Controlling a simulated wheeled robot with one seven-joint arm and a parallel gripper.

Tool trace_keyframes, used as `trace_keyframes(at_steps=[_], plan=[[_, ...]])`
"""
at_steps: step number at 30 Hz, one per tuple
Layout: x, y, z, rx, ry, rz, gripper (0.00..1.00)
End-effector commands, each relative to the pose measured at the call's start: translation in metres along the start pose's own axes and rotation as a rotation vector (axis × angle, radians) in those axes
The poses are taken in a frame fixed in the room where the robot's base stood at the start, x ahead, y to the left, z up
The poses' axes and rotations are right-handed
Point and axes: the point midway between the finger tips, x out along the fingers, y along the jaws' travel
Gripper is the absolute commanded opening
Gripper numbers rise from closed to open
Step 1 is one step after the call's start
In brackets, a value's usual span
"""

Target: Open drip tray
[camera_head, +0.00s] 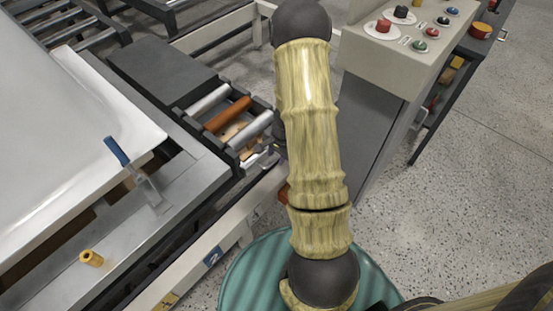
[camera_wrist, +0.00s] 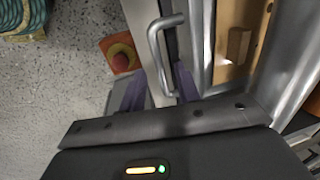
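A curved grey metal handle (camera_wrist: 156,42) is fixed to a narrow grey metal front (camera_wrist: 139,14), which looks like the drip tray's front. My gripper (camera_wrist: 158,88) is open, with its purple fingers on either side of the handle's near end. I cannot tell whether a finger touches the handle. The tray front seems to be against its frame; any gap is too small to tell. In the head view, my arm hides most of the gripper near the roller frame, and the handle is not clear there.
Rollers (camera_head: 228,114) lie over a wood-coloured space holding a brown block (camera_wrist: 238,45). A control cabinet (camera_head: 390,60) stands right of my arm. A white tub shell (camera_head: 65,130) fills the left.

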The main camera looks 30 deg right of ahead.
Motion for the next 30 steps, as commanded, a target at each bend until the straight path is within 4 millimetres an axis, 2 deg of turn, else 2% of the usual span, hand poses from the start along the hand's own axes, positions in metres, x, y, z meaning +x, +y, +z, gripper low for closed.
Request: trace_keyframes(at_steps=[3,11,16,30], plan=[[0.0072,-0.0004,0.0001,0.000,-0.001,-0.001,0.33],[0.0069,-0.0007,0.0001,0.000,0.000,-0.001,0.33],[0.0068,-0.0006,0.0001,0.000,0.000,-0.001,0.00],[0.0061,0.0040,-0.0068,0.011,0.003,-0.001,0.00]])
